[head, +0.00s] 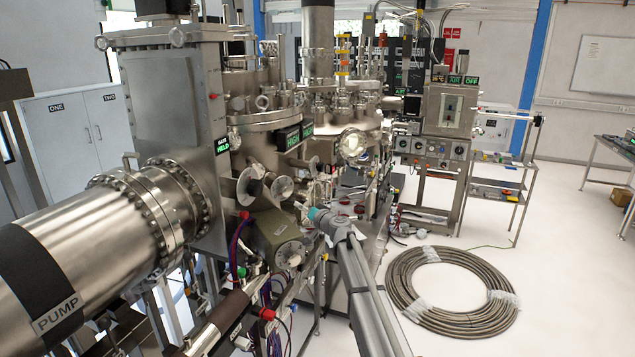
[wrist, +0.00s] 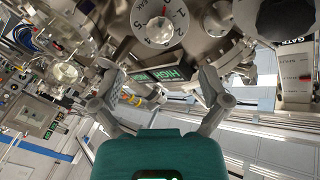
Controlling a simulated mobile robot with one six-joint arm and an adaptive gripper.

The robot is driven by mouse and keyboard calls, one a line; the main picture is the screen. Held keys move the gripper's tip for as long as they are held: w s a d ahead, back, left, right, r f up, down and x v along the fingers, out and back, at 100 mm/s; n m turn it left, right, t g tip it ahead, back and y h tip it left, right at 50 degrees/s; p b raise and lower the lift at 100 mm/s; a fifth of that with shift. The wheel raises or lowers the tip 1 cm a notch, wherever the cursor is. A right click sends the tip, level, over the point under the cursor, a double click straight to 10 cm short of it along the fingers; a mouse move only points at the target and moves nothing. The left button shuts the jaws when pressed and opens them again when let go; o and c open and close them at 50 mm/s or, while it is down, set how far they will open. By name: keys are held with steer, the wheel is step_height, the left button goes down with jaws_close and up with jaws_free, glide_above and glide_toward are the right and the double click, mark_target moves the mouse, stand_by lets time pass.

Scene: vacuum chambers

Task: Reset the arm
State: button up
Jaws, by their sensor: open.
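My gripper (wrist: 160,78) is open in the wrist view, its two grey fingers spread wide with nothing between them. Its teal body fills the bottom middle of that view. Beyond the fingers are a round white numbered dial (wrist: 158,30) with a red mark and a green-lit HIGH display (wrist: 172,74). I cannot tell how far the fingers are from them. In the head view my grey arm reaches from the bottom middle up towards the steel chambers (head: 270,140). The fingers are hard to make out there against the clutter.
A large pipe marked PUMP (head: 90,265) crosses the lower left. A gate housing (head: 175,130) with a green HELD sign stands beside the chambers. A coiled hose (head: 450,328) lies on the floor at right. Cables hang below the chambers.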

steer(key=s+d+f+n+g+h+b, duration=0.1)
steer(key=s+d+f+g+b, duration=0.25)
steer(key=s+f, duration=0.45)
steer(key=s+d+f+n+g+h+b, duration=0.1)
steer(key=s+d+f+g+b, duration=0.2)
steer(key=s+f, duration=0.5)
steer(key=s+d+f+n+g+h+b, duration=0.1)
steer(key=s+d+f+g+b, duration=0.2)
steer(key=s+f, duration=0.5)
steer(key=s+d+f+m+g+h+b, duration=0.1)
steer(key=s+d+f+h+b, duration=0.1)
steer(key=s, duration=0.5)
steer(key=s+d+f+m+g+h+b, duration=0.1)
steer(key=s+d+f+g+h+b, duration=0.1)
steer(key=s+d+f, duration=0.4)
steer(key=s+d+f+m+g+h+b, duration=0.1)
steer(key=s+d+f+h+b, duration=0.3)
steer(key=s+d, duration=0.3)
steer(key=shift+s+d+f+b, duration=0.2)
steer(key=shift+s+f+b, duration=0.15)
steer(key=shift+s, duration=0.7)
